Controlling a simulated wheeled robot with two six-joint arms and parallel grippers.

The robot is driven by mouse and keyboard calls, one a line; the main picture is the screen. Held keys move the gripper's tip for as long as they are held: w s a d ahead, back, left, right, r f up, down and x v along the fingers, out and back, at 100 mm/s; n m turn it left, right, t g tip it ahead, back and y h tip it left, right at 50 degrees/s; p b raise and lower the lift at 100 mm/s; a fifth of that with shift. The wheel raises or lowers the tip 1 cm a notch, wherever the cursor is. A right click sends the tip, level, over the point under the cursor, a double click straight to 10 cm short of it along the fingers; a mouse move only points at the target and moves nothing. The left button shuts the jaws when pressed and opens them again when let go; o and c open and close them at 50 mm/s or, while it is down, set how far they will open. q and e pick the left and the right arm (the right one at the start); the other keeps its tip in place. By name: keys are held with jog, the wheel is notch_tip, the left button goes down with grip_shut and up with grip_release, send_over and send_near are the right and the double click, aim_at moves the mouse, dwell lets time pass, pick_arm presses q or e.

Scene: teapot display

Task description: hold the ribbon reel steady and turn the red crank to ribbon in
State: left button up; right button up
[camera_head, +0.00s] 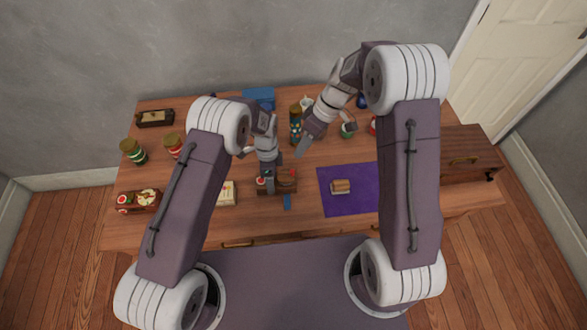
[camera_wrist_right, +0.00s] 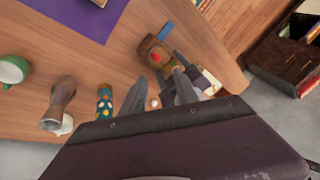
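The ribbon reel (camera_head: 287,178) is a brown wooden piece near the table's front middle, with a blue ribbon (camera_head: 287,202) hanging toward the front edge. In the right wrist view the reel (camera_wrist_right: 150,47) shows a red part (camera_wrist_right: 156,58), which looks like the crank, and the blue ribbon (camera_wrist_right: 168,29). My left gripper (camera_head: 270,181) is down at the reel, covering part of it; its grip is hidden. My right gripper (camera_head: 303,148) is above the table behind the reel. In its wrist view the fingers (camera_wrist_right: 158,97) are apart, with nothing held between them.
A purple cloth (camera_head: 350,204) with a small tan block (camera_head: 341,187) lies right of the reel. A dark patterned bottle (camera_head: 295,125) and a green cup (camera_head: 347,130) stand near my right gripper. A cream box (camera_head: 226,193) is left. A wooden chest (camera_head: 468,155) stands at right.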

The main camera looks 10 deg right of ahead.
aim_at(293, 171)
jog(key=a+f+n, duration=0.1)
jog(key=f+n, duration=0.1)
jog(key=f, duration=0.1)
jog(key=a+f+n, duration=0.1)
jog(key=f+n, duration=0.1)
jog(key=f, duration=0.2)
jog(key=s+a+f+n+t, duration=0.1)
jog(key=f+n, duration=0.2)
jog(key=shift+a+f, duration=0.1)
jog(key=shift+f, duration=0.3)
jog(key=shift+s, duration=0.1)
grip_shut()
